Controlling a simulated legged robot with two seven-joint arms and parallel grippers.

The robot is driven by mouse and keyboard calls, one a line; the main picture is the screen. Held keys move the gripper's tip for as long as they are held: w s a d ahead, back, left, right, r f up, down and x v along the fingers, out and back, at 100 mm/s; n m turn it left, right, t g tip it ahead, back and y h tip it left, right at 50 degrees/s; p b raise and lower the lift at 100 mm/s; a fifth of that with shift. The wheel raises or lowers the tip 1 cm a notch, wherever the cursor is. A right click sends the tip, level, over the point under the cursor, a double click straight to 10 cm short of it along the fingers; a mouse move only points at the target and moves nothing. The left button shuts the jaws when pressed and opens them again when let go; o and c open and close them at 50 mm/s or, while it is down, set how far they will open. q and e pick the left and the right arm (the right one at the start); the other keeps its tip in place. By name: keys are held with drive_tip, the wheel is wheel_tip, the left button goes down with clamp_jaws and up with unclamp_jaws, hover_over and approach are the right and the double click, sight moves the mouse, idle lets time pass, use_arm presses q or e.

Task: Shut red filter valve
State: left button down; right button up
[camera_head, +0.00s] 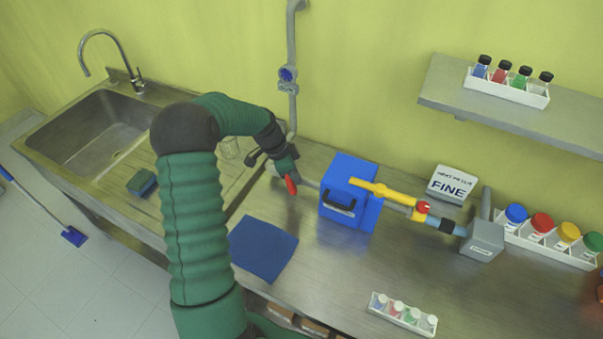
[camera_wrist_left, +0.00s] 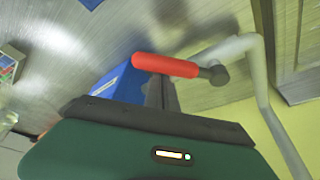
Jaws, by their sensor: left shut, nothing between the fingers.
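The red valve handle (camera_head: 291,185) sits on the grey pipe just left of the blue filter box (camera_head: 361,212). In the left wrist view the red handle (camera_wrist_left: 165,65) lies across the upper middle, joined at its right end to a dark stem by the pale pipe (camera_wrist_left: 255,70). My left gripper (camera_head: 285,166) is shut and empty, right at the handle's upper end in the head view. I cannot tell whether it touches the handle. My right gripper is not in view.
A yellow lever (camera_head: 380,191) is right of the blue box, with a grey block (camera_head: 482,242) beyond. A sign (camera_head: 452,184) reading FINE stands behind. A blue cloth (camera_head: 262,248) and vial rack (camera_head: 402,314) lie in front. The sink (camera_head: 97,135) is left.

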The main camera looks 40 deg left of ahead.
use_arm(q)
drive_tip(key=s+m, duration=0.1)
drive_tip(key=s+a+m, duration=0.1)
drive_tip(key=shift+r+m+g+h+p, duration=0.1)
drive_tip(key=shift+m+g+h+p, duration=0.2)
drive_tip(key=shift+m+p, duration=0.1)
drive_tip(key=s+a+m, duration=0.1)
drive_tip(key=m, duration=0.1)
drive_tip(key=s+a+m+g+h+p, duration=0.1)
drive_tip(key=a+m, duration=0.1)
drive_tip(key=shift+s+m, duration=0.3)
drive_tip(key=shift+s, duration=0.05)
drive_tip(key=shift+a, duration=0.1)
